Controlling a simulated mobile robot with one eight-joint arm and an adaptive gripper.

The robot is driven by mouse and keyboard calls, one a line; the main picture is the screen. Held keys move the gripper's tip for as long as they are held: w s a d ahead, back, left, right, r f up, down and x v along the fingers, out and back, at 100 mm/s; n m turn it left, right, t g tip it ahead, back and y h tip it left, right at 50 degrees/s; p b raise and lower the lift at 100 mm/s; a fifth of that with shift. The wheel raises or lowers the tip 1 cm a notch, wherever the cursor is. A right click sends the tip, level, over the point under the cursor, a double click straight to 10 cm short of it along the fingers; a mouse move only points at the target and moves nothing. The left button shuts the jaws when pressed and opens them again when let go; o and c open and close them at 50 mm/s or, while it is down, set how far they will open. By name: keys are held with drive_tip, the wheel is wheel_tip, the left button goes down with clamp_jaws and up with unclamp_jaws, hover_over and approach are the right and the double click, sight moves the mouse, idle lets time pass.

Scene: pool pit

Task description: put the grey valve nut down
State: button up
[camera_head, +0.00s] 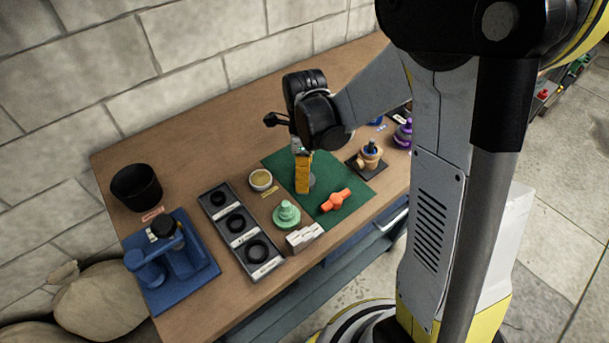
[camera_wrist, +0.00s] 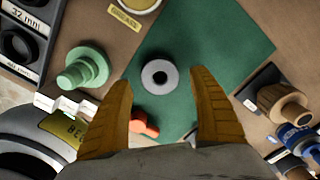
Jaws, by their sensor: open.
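Neither finger appears to touch the nut. In the head view my gripper (camera_head: 303,188) points down close over the mat. How high the tips are above the mat is hard to tell.
An orange part (camera_head: 336,201) lies on the mat, near my fingers. A green stepped fitting (camera_head: 287,214), a grease tub (camera_head: 261,180) and a tray of black rings (camera_head: 216,206) are left. A tan-and-blue fitting (camera_head: 370,155) stands right. Bare wood lies behind the mat.

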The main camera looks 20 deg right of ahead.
wheel_tip(320, 180, up, 9)
drive_tip(key=p, duration=0.3)
drive_tip(key=s+r+n+t, duration=0.3)
drive_tip(key=s+r+n, duration=0.2)
drive_tip(key=n, duration=0.6)
drive_tip(key=s+r+n+t, duration=0.4)
drive_tip(key=s+n, duration=0.3)
drive_tip(key=n, duration=0.5)
drive_tip(key=shift+v, duration=0.9)
drive_tip(key=shift+w+r, duration=0.1)
drive_tip(key=shift+w, duration=0.05)
